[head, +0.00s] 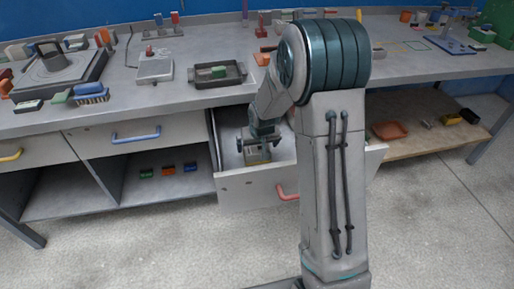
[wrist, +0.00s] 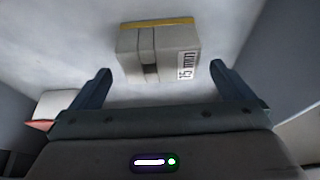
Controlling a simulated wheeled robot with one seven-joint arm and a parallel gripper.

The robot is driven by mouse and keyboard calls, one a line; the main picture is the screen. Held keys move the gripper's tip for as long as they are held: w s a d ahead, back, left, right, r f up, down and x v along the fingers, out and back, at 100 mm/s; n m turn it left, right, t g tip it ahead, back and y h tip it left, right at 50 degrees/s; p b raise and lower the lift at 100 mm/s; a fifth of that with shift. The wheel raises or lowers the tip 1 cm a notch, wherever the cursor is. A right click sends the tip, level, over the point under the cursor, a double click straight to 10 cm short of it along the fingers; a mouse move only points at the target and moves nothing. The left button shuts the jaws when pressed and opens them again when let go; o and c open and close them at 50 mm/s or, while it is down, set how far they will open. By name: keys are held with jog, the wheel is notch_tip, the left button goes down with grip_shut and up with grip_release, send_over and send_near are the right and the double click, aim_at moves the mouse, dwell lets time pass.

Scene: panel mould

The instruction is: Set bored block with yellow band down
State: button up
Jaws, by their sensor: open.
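The bored block with the yellow band (wrist: 160,55) rests on the light floor of the open drawer (wrist: 75,45). It is grey, with a yellow strip along its far edge, a dark slot in the middle and a white label at its right. In the wrist view my gripper (wrist: 158,85) is open, its two fingers apart on either side of the block's near end, with no finger visibly touching it. In the head view my gripper (head: 261,143) reaches down into the drawer (head: 235,190), and the block (head: 256,157) shows only in part beneath it.
A white and red item (wrist: 52,107) lies left of my gripper in the wrist view. The drawer walls stand close at both sides. The worktop (head: 200,97) is above and behind the drawer, with a dark tray (head: 203,77) near its edge.

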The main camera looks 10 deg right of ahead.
jog(key=shift+g, duration=0.7)
jog(key=s+r, duration=0.9)
jog(key=s, duration=0.2)
jog(key=s+r, duration=0.5)
jog(key=s, duration=0.1)
jog(key=shift+d+r+p, duration=0.2)
jog(key=shift+r+p, duration=0.15)
jog(key=s+r+g, duration=0.1)
jog(key=s, duration=1)
jog(key=shift+s+a+r, duration=0.15)
jog(key=shift+s+r, duration=0.15)
jog(key=shift+s, duration=0.1)
